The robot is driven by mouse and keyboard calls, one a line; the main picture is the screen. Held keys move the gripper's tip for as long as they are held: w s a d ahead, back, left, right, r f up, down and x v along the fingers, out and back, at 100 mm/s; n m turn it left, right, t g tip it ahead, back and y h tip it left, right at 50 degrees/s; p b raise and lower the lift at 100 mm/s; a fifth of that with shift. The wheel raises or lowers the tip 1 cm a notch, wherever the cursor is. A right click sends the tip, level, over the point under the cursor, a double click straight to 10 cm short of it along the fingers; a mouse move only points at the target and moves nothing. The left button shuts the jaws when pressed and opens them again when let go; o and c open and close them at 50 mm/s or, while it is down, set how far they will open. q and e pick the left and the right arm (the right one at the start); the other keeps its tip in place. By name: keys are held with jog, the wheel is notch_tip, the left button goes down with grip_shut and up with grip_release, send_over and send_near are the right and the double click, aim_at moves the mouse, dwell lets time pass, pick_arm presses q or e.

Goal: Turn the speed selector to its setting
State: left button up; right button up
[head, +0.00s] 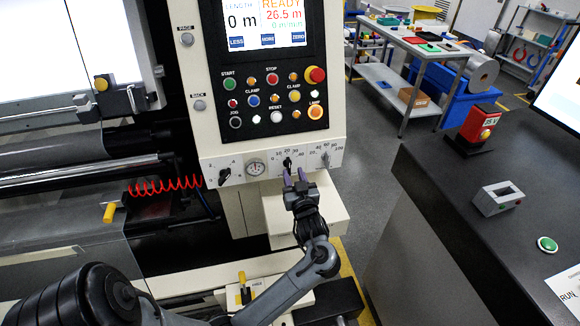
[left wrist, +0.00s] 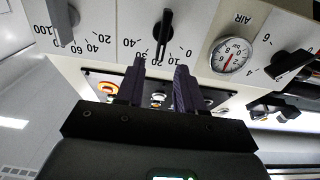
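A black pointer knob (head: 288,163) with a 0 to 40 scale sits in the middle of the white panel strip. It shows large in the left wrist view (left wrist: 164,35), where its pointer end is near 10 to 20. A grey lever knob (head: 325,159) with a scale up to 100 is to its right, also seen in the left wrist view (left wrist: 60,20). I cannot read which is the speed selector. My left gripper (head: 295,175) is open just below the black knob, its two dark fingers (left wrist: 159,68) either side of the knob's line, apparently not touching it. My right gripper is out of view.
Left of the middle knob are a round gauge (head: 256,167) and another black knob (head: 224,177). Above are buttons and a screen (head: 265,22). A white box (head: 325,215) is under the strip. A dark counter (head: 450,200) stands at right.

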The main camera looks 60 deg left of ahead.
aim_at(290, 164)
pick_arm(q)
jog(key=shift+x, duration=2.7)
grip_shut()
